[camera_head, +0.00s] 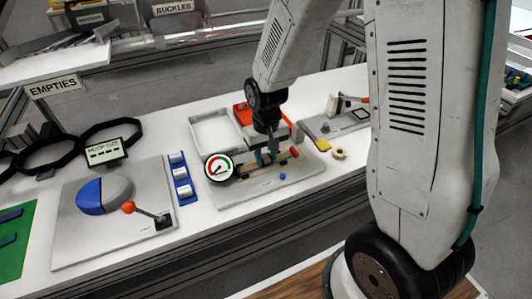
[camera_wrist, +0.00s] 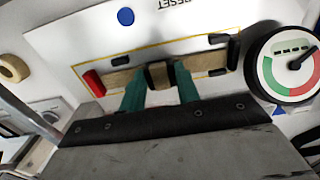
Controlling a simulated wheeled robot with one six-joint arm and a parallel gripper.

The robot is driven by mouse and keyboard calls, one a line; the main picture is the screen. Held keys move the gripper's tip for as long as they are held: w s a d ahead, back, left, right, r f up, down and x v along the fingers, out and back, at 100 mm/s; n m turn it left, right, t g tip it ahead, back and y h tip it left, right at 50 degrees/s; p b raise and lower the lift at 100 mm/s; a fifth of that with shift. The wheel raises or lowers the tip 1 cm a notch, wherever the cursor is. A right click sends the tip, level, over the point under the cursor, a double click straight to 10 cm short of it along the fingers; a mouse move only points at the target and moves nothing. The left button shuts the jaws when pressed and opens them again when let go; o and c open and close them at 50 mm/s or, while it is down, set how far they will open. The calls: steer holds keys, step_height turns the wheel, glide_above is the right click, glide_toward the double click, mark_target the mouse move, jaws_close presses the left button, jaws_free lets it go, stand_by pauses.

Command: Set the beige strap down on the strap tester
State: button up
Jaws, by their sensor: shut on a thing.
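My gripper (camera_head: 267,158) is over the strap tester (camera_head: 240,197), a grey plate with a round dial gauge (camera_head: 218,168). In the wrist view its teal fingers (camera_wrist: 160,88) are shut on the middle of the beige strap (camera_wrist: 205,62). The strap lies lengthwise within the yellow outline on the tester (camera_wrist: 70,42), between a red block (camera_wrist: 94,83) and a black end piece (camera_wrist: 233,52). Whether the strap touches the plate is hard to tell.
A white tray (camera_head: 210,136) and a red bin (camera_head: 243,112) stand behind the tester. A blue button (camera_wrist: 125,17) is on its front part. A tan ring (camera_head: 339,154) lies to the right. A blue rack (camera_head: 181,180) and the hoop-size device (camera_head: 95,225) are on the left.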

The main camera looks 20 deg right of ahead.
steer(key=shift+f, duration=0.1)
steer(key=o, duration=1)
steer(key=shift+o, duration=0.2)
step_height(320, 180, up, 8)
steer(key=shift+f, duration=0.1)
steer(key=s+d+r, duration=0.1)
steer(key=s+r, duration=0.7)
steer(key=s, duration=0.3)
steer(key=s+d+r+t, duration=0.1)
steer(key=s+d+r, duration=0.1)
steer(key=s+r, duration=0.6)
steer(key=s, duration=0.3)
steer(key=shift+r, duration=0.25)
